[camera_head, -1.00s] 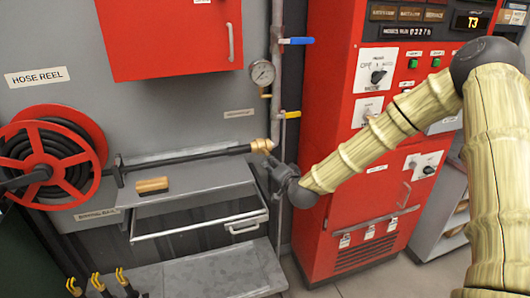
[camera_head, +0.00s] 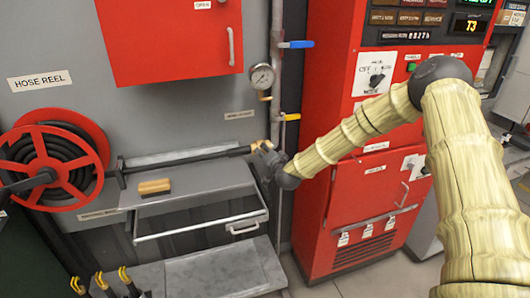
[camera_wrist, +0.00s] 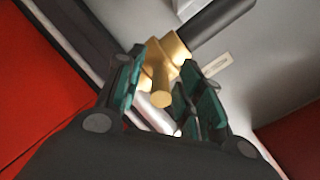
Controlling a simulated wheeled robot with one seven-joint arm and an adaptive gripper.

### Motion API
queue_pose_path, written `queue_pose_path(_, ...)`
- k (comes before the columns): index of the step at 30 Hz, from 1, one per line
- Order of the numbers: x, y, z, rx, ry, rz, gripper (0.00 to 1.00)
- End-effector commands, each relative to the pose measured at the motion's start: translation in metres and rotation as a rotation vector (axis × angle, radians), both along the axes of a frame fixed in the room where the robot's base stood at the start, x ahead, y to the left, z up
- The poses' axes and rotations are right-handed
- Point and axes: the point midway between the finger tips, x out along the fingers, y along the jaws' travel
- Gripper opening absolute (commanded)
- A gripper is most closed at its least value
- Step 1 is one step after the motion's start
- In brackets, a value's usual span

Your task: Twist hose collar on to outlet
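The brass hose collar (camera_wrist: 170,52) is at the end of the black hose (camera_head: 190,158), beside the vertical pipe in the head view. In the wrist view it lies ahead between my fingertips, with a stubby brass lug (camera_wrist: 160,88) pointing toward the camera. My gripper (camera_head: 264,152) reaches the collar from the right and covers most of it in the head view. The teal-padded fingers of my gripper (camera_wrist: 167,68) are spread on either side of the brass, with gaps beside the lug. Whether the pads touch the collar is unclear. The outlet is not clearly distinguishable behind my gripper.
A hose reel (camera_head: 50,165) is at the left. A wooden-handled brush (camera_head: 154,187) lies on the grey shelf (camera_head: 200,181) below the hose. A gauge (camera_head: 262,77) and a blue-handled valve (camera_head: 296,44) are above on the pipe. A red control cabinet (camera_head: 345,230) stands to the right.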

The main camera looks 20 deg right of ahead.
Motion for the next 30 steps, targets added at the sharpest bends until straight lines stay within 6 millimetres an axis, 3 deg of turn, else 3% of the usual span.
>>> queue_pose_path(12, 0.0058, 0.0004, -0.0016, 0.001, 0.001, 0.001, 0.37)
queue_pose_path(18, 0.0056, 0.0001, -0.0016, 0.001, 0.001, -0.001, 0.01)
queue_pose_path(30, 0.0064, 0.0027, -0.0005, 0.000, 0.014, 0.003, 0.00)
